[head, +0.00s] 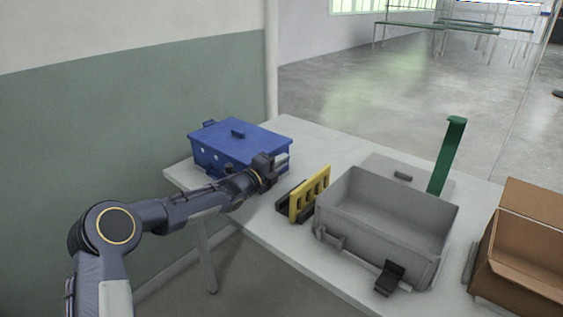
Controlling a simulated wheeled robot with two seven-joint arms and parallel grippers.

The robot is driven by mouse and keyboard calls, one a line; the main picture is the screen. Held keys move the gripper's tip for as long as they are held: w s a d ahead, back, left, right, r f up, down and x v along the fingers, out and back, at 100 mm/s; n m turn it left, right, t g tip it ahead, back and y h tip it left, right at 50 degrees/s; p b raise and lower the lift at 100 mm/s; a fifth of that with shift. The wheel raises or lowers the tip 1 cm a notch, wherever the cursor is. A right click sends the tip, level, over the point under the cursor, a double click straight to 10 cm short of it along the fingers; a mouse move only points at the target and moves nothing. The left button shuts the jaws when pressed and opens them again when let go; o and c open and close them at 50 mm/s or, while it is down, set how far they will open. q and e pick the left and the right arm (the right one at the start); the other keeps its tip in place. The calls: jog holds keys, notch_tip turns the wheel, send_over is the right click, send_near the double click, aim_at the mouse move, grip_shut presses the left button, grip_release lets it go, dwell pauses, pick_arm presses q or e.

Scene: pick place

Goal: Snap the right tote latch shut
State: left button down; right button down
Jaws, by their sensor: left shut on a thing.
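The blue tote (226,155) stands on the far left part of the table with its blue lid lying on top. A dark raised handle shows in the middle of the lid, and a blue tab (208,124) sticks up at its left end. My left gripper (279,161) is at the tote's front right corner. It is shut, apparently on the right tote latch, which the gripper and wrist hide. I cannot make out the latch's angle. My right gripper is not in view.
A yellow slotted piece (312,193) on a dark base stands right of my gripper. Beyond it are an open, empty grey tote (350,215), a flat grey lid (378,167), a tall green upright (446,158) and an open cardboard box (525,240). The table (320,150) is bare behind the yellow piece.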

pick_arm(q)
jog(key=shift+r, duration=0.1)
dwell(0.4)
jog(key=c, duration=1.5)
grip_release()
jog(key=shift+a, duration=0.1)
jog(key=shift+b+v, duration=0.45)
jog(key=shift+v, duration=3.4)
jog(key=shift+o, duration=0.3)
